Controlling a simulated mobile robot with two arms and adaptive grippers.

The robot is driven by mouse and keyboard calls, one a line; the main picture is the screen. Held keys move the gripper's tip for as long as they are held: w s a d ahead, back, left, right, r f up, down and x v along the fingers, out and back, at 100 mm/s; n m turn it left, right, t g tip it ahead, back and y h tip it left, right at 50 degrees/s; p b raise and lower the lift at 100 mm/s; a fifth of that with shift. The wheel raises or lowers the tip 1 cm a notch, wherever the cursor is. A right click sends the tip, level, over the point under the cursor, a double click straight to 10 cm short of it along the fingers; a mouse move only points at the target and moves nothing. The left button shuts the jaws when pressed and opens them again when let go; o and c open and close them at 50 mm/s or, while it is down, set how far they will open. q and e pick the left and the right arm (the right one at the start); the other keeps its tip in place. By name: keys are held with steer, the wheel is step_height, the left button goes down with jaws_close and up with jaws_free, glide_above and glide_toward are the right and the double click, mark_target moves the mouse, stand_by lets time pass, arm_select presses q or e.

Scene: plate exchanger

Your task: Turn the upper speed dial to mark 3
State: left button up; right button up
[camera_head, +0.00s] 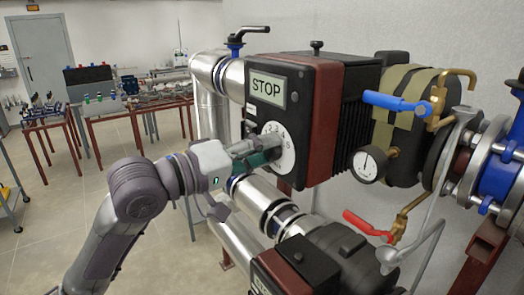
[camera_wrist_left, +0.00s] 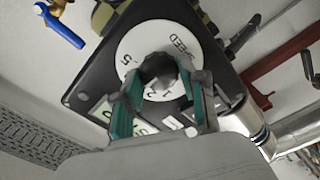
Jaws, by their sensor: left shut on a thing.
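The upper speed dial (camera_head: 287,157) is a white numbered disc on the dark front face of the upper drive box, below a STOP sign (camera_head: 267,89). In the left wrist view the disc (camera_wrist_left: 137,44) shows the word SPEED, some numbers and a dark central knob (camera_wrist_left: 159,70). My left gripper (camera_head: 262,151) reaches the dial from the left. In the left wrist view its green-sided fingers (camera_wrist_left: 162,84) are on both sides of the knob, shut on it. The fingers and knob hide part of the scale, so I cannot tell which mark the knob points to.
The upper drive box (camera_head: 330,110) has a dark red band. A blue-handled valve (camera_head: 395,101), a gauge (camera_head: 368,164) and a red lever (camera_head: 367,224) are to its right. A second drive box (camera_head: 300,262) and silver pipes (camera_head: 262,200) lie below. Workbenches stand behind.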

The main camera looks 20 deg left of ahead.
arm_select(q)
steer(key=o, duration=1.1)
steer(key=shift+o, duration=0.2)
steer(key=v, duration=0.7)
steer(key=shift+s+a, duration=0.2)
steer(key=shift+w, duration=0.1)
